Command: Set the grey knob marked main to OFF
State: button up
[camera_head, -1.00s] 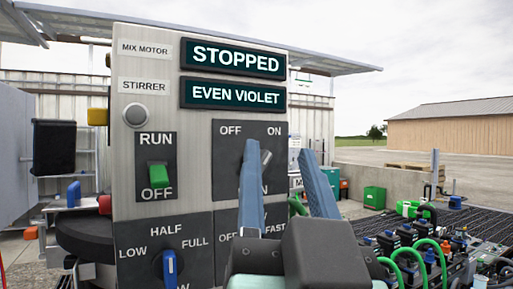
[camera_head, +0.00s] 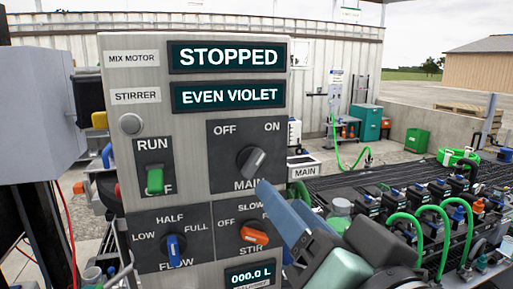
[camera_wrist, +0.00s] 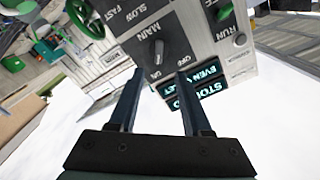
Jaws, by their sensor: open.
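The grey knob (camera_head: 251,160) sits on a dark plate marked OFF, ON and MAIN, in the middle of the control panel. Its pointer is tilted up and right, toward ON. In the wrist view the grey knob (camera_wrist: 157,50) appears beyond the gap between my fingers, with the ON word nearest its pointer end. My gripper (camera_head: 280,195) is open and empty, below and right of the knob in the head view, apart from it. In the wrist view my gripper (camera_wrist: 159,75) has both fingers spread toward the panel.
A green RUN/OFF switch (camera_head: 155,180) is left of the knob. A blue FLOW knob (camera_head: 173,248) and an orange STIR knob (camera_head: 255,236) sit below. Displays read STOPPED (camera_head: 228,57) and EVEN VIOLET (camera_head: 229,95). Hoses and valves (camera_head: 430,220) crowd the right.

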aim_at(255, 166)
jog(key=p+x, duration=0.4)
jog(key=x, duration=0.7)
jog(key=shift+d, duration=0.1)
grip_shut()
